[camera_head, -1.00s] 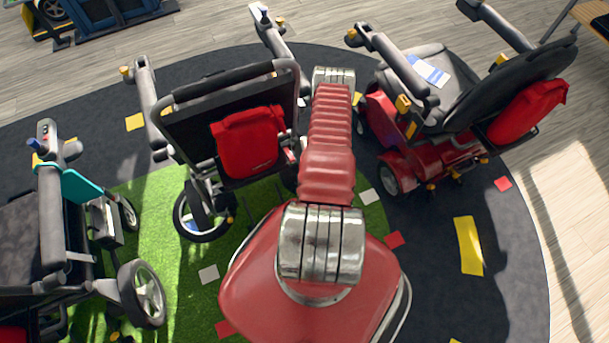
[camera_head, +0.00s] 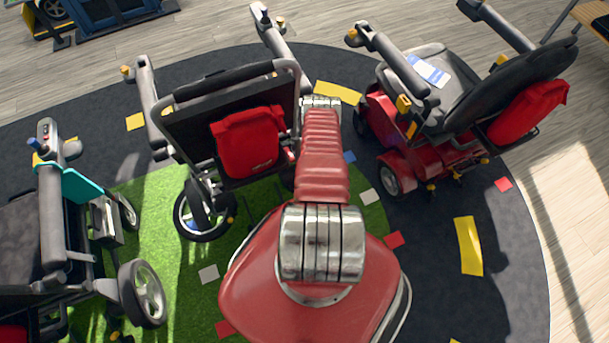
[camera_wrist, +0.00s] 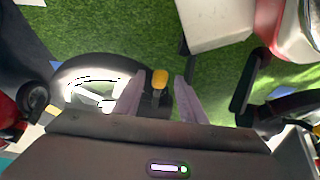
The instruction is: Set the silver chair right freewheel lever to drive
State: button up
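The grey-framed chair (camera_head: 230,82) with a dark back and a red bag (camera_head: 248,142) stands in the middle of the head view; I take it as the silver chair. In the wrist view, a lever with a yellow knob (camera_wrist: 159,78) stands beside a dark wheel with a bright rim (camera_wrist: 72,92). My gripper (camera_wrist: 160,84) is open, with one pale finger on each side of the lever. I cannot tell whether either finger touches it. In the head view, my gripper and this lever are hidden behind my red arm and the chair.
A grey chair with a teal panel (camera_head: 80,186) stands at the left, close to the middle chair. Green turf (camera_head: 160,240) and dark mat (camera_head: 430,240) cover the floor. Open floor shows at the lower right.

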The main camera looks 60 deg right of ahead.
jog(key=shift+c, duration=0.3)
grip_shut()
dwell(0.4)
